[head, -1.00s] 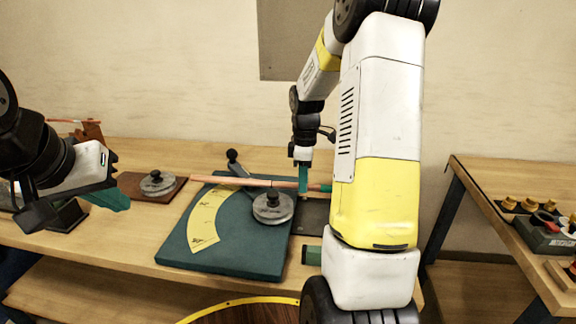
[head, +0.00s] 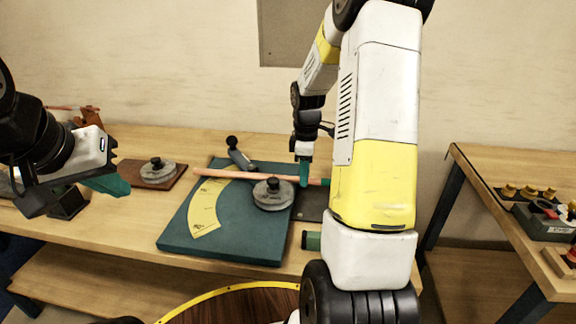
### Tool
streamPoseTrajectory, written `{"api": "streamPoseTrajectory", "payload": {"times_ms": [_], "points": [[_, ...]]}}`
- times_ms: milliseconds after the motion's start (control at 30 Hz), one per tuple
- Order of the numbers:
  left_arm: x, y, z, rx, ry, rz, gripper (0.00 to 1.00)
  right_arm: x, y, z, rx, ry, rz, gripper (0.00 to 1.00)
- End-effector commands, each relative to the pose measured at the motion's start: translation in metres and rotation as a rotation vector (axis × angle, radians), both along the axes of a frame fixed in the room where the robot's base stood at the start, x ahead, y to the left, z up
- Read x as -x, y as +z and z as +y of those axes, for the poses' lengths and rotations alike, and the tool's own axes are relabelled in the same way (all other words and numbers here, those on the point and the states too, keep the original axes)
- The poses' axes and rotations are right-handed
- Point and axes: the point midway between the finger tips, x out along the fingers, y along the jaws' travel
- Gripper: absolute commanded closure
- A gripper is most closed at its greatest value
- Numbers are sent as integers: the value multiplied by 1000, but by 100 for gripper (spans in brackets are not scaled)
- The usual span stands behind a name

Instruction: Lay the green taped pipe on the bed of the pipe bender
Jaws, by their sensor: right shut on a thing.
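The pipe (head: 223,174) is a copper rod lying roughly left to right above the far part of the pipe bender. Green tape (head: 325,182) shows near its right end, partly behind my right arm. The bender has a teal bed (head: 235,243) with a yellow angle scale, a grey round die (head: 272,195) and a dark-handled lever (head: 239,154). My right gripper (head: 305,173) points down and is shut on the pipe right of the die. I cannot tell whether the pipe touches the bed. My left gripper (head: 112,185) hangs at the left, away from the bender; its finger opening is unclear.
A brown board with a grey disc (head: 158,171) lies left of the bender. A dark green cylinder (head: 311,240) sits at the bench's front edge. A second table (head: 482,210) at the right holds brass fittings. A round wooden top with a yellow rim (head: 240,300) is in front.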

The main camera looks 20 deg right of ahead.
Motion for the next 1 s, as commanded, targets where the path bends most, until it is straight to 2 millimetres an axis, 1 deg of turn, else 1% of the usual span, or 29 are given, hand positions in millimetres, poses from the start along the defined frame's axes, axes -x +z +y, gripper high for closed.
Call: {"api": "streamPoseTrajectory", "payload": {"times_ms": [633, 933, 967, 1000], "points": [[0, 0, 0, 0, 0, 0, 100, 5, 0, -12, 0, 0, -1, 100], [0, 0, 0, 0, 0, 0, 100, 6, 0, -13, 0, 0, -1, 100], [0, 0, 0, 0, 0, 0, 100, 6, 0, -13, 0, 0, -1, 79], [0, 0, 0, 0, 0, 0, 100, 6, 0, -13, 0, 0, -1, 71]]}}
